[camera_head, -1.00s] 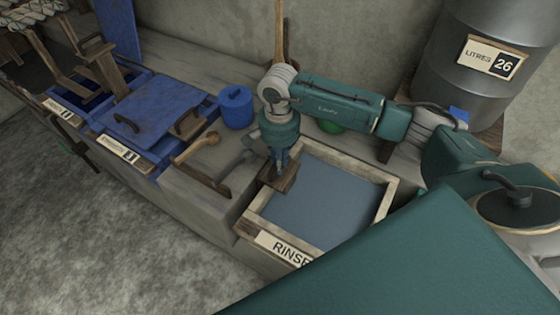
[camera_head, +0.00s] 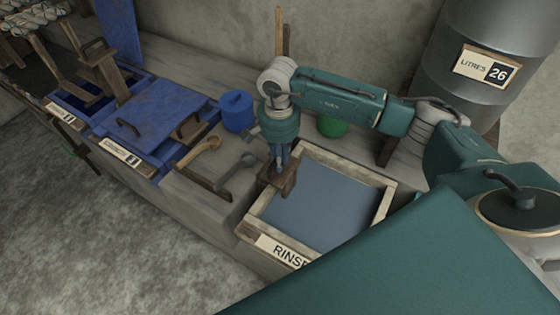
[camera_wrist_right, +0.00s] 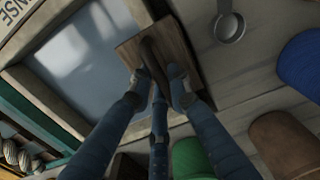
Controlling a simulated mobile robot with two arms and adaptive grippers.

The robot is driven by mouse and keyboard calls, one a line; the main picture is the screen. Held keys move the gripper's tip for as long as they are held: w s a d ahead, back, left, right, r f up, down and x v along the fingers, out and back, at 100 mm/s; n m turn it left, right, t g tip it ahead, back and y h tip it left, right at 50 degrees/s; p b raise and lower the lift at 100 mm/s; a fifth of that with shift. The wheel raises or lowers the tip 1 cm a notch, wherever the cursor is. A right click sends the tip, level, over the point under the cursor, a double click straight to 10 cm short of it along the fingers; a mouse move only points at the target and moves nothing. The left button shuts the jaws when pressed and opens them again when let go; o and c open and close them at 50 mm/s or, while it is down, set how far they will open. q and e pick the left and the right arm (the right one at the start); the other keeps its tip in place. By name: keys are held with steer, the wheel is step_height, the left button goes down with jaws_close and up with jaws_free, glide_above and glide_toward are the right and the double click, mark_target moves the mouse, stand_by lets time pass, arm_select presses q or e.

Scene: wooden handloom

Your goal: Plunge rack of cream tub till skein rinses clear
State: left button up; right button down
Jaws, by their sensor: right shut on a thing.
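The cream tub (camera_head: 383,206), a pale-framed box with a RINSE label, is filled with flat grey-blue liquid. My right gripper (camera_head: 279,168) is over its left end. It is shut on the dark handle (camera_wrist_right: 153,55) of a small wooden board (camera_wrist_right: 128,50), which I take for the rack's top. In the head view the board (camera_head: 289,183) stands at the tub's left rim with a wooden part below it. No skein shows in this tub; whether one hangs under the liquid cannot be seen. My left gripper is not in view.
A grey ladle (camera_head: 237,172) and a wooden tool (camera_head: 200,152) lie on the ledge left of the tub. Blue vats with a lid (camera_head: 155,108), a blue pot (camera_head: 237,110) and a green pot (camera_head: 332,127) stand nearby. A metal barrel (camera_head: 480,100) reads LITRES 26.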

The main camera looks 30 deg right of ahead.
step_height(320, 180, up, 12)
steer(key=p, duration=0.5)
steer(key=shift+w, duration=0.25)
steer(key=shift+a, duration=0.1)
steer(key=c, duration=0.6)
jaws_free()
steer(key=shift+a+f, duration=0.15)
steer(key=shift+f, duration=0.1)
steer(key=shift+o, duration=0.2)
steer(key=shift+s+r, duration=0.1)
step_height(320, 180, up, 7)
steer(key=p, duration=0.3)
steer(key=shift+f, duration=0.2)
